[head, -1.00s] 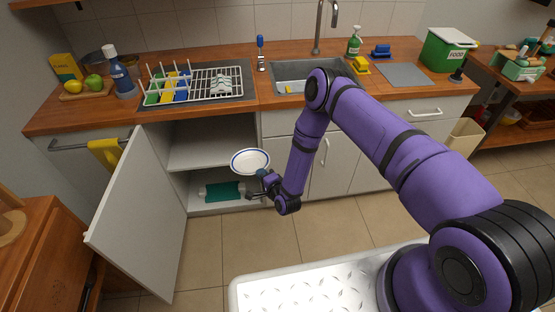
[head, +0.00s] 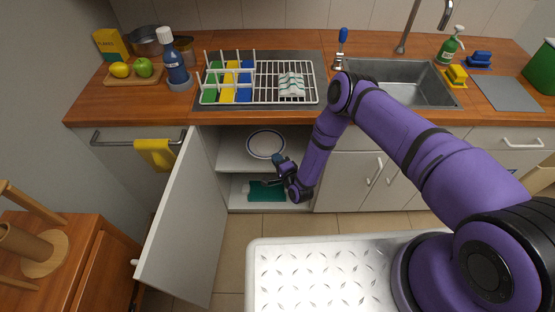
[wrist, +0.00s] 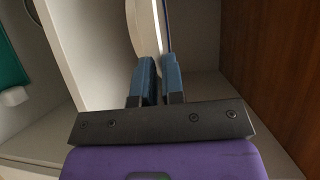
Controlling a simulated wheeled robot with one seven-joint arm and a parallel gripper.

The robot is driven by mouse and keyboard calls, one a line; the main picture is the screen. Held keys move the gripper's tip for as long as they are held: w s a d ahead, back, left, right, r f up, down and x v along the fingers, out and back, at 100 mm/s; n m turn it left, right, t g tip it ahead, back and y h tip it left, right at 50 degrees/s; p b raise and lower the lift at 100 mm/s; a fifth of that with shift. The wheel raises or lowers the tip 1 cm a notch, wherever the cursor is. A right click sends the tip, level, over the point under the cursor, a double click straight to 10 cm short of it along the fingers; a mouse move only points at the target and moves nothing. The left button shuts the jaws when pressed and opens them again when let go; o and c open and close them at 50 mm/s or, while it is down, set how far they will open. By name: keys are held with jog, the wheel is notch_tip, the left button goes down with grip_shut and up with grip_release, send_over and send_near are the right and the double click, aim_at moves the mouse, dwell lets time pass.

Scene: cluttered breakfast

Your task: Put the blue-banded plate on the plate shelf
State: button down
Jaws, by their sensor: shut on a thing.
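The blue-banded plate (head: 266,144) is white with a dark band near its rim. It lies roughly flat inside the open cabinet, at the upper shelf (head: 231,158). My gripper (head: 279,161) is shut on the plate's near right edge. In the wrist view, the plate (wrist: 144,28) is nearly edge-on between the blue fingertips of my gripper (wrist: 158,75). The shelf's pale front edge (wrist: 62,45) runs to the left of it there. I cannot tell whether the plate touches the shelf.
The cabinet door (head: 185,225) stands open at the left. A teal item (head: 266,191) lies on the cabinet floor below the shelf. A dish rack (head: 260,84) with several items stands on the counter above, left of the sink (head: 400,88).

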dwell(0.3)
notch_tip(320, 180, down, 8)
jog(key=shift+r, duration=0.25)
dwell(0.9)
jog(key=shift+f, duration=0.4)
dwell(1.1)
jog(key=c, duration=1.6)
grip_release()
jog(key=shift+v, duration=2)
jog(key=shift+o, duration=0.4)
